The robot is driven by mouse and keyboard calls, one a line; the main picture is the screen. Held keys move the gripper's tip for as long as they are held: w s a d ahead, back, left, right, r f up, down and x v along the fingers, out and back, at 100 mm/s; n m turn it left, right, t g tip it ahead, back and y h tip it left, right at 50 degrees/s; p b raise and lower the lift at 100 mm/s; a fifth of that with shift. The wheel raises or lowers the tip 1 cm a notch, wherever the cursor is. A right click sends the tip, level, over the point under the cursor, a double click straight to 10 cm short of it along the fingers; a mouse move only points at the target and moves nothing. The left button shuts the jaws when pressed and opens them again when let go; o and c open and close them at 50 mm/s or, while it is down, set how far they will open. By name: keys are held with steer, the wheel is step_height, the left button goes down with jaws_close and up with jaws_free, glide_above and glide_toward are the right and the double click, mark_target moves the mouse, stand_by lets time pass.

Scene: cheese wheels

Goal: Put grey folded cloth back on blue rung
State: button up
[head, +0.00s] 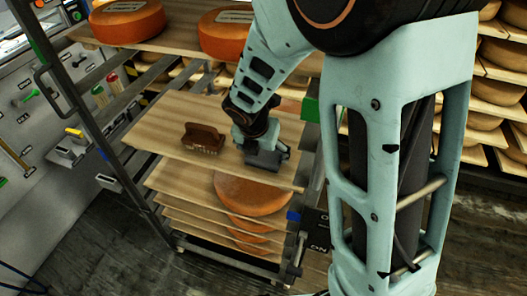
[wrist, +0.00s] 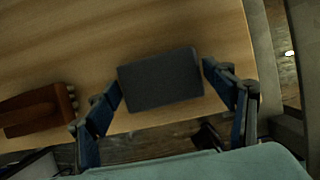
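The grey folded cloth (wrist: 160,78) is a dark, flat rectangle on the upper wooden board in the wrist view. My gripper (wrist: 161,76) has its two fingers apart, one at each side of the cloth, very close to its edges. I cannot tell whether either finger touches it. In the head view my gripper (head: 265,158) is low over the right part of that board and largely hides the cloth. A blue marker (head: 293,216) is on the rack's right side, below the board; the blue rung itself cannot be made out clearly.
A brown wooden brush (head: 203,138) lies on the board (head: 165,125) left of my gripper. A green marker (head: 310,109) sits on the right upright. Orange cheese wheels stand on boards above (head: 127,20) and below (head: 252,194). The rack's left upright (head: 75,100) borders a grey wall panel.

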mark_target(261, 170)
steer(key=shift+o, duration=1.3)
steer(key=shift+r, duration=0.2)
steer(key=p+v, duration=0.2)
steer(key=v, duration=0.5)
steer(key=shift+r, duration=0.2)
